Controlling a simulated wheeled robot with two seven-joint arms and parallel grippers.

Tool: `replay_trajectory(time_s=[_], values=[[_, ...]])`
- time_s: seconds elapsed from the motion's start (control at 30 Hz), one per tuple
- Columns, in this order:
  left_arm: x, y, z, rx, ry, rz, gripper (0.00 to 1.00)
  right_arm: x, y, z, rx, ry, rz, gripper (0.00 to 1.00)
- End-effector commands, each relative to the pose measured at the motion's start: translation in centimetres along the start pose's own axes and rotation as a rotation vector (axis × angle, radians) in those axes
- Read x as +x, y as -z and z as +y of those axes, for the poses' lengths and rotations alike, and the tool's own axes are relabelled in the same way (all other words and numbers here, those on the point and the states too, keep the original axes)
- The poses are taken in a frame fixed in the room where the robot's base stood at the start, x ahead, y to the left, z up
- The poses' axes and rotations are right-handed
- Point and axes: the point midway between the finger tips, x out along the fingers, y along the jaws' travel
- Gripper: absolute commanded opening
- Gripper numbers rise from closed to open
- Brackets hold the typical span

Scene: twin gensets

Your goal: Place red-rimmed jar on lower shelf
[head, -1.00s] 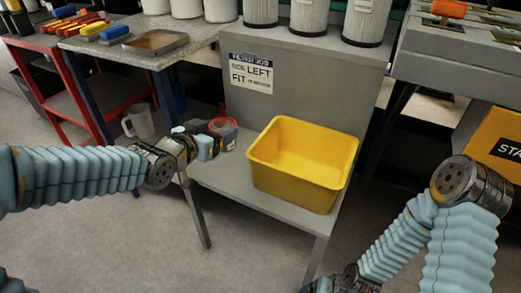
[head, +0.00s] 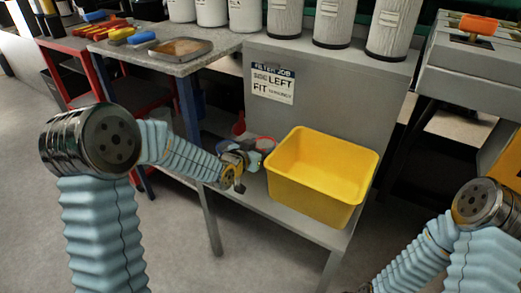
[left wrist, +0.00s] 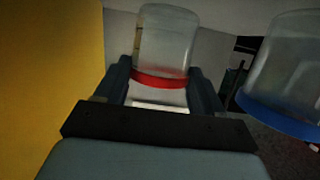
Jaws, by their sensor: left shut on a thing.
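The red-rimmed jar (left wrist: 165,45) is clear, with a red band, and sits between the fingers of my left gripper (left wrist: 165,88) in the left wrist view. In the head view my left gripper (head: 254,158) is shut on it, just left of the yellow bin; the jar's red rim (head: 266,139) shows there, the rest mostly hidden by the gripper. The grey lower shelf (head: 306,226) carries the bin. I cannot tell whether the jar touches this shelf. My right gripper is out of view.
The yellow bin (head: 322,190) stands close to the right of my left gripper; its wall (left wrist: 45,80) fills the left of the wrist view. A blue-rimmed jar (left wrist: 285,60) is close by on the other side. A signed grey panel (head: 320,95) rises behind.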

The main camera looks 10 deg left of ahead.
Motion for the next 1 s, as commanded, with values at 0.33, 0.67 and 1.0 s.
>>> replay_trajectory(time_s=[0.33,0.67,1.0], values=[[0.16,-0.61,0.00,0.001,0.000,0.002,0.31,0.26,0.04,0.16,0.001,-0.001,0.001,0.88],[0.16,-0.63,0.00,0.001,0.000,0.001,0.95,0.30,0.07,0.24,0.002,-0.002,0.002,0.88],[-0.63,-0.37,-0.06,0.000,0.001,0.001,0.95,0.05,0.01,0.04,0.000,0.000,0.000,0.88]])
